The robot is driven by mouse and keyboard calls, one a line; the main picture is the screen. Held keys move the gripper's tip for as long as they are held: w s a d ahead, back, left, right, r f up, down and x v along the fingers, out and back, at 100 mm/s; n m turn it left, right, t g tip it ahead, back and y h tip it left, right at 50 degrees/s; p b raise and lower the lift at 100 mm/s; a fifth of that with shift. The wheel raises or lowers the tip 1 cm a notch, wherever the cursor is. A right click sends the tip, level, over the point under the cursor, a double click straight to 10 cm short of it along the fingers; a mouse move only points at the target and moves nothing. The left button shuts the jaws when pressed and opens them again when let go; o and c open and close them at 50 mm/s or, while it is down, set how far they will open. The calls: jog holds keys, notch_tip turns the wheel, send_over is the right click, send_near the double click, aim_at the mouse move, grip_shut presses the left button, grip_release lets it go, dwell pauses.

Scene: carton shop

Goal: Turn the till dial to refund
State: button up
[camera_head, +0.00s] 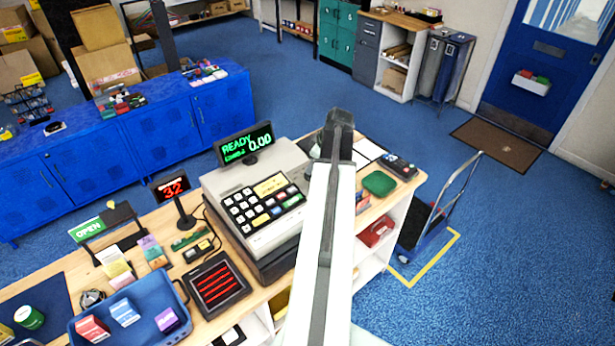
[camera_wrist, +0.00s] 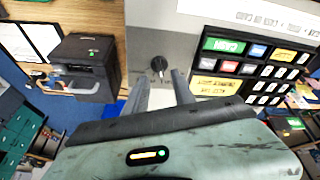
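The till (camera_head: 250,165) stands on the wooden counter in the head view, with a keypad and a green display (camera_head: 246,143) reading "READY" and "0.00". My arm covers its right side, and the dial is hidden there. In the wrist view the till's grey panel (camera_wrist: 150,28) carries the small black dial (camera_wrist: 157,64), left of the coloured keys (camera_wrist: 255,65). Marks around the dial are too small to read. My gripper (camera_wrist: 159,80) is open and empty, its two fingertips apart just below the dial in the picture. I cannot tell whether either touches it.
A black box-shaped device (camera_wrist: 87,65) is left of the till in the wrist view. A red "32" display (camera_head: 173,187), a blue tray (camera_head: 128,312) and a green dish (camera_head: 379,183) are on the counter. Open blue floor (camera_head: 490,250) lies to the right.

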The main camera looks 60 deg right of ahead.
jog(key=b+x, duration=0.1)
jog(key=x, duration=0.1)
jog(key=b+x, duration=0.1)
jog(key=x, duration=0.1)
jog(key=shift+s, duration=0.25)
jog(key=shift+w+f+b, duration=0.25)
jog(key=shift+f+b, duration=0.1)
jog(key=shift+b, duration=0.2)
jog(key=shift+r, duration=0.1)
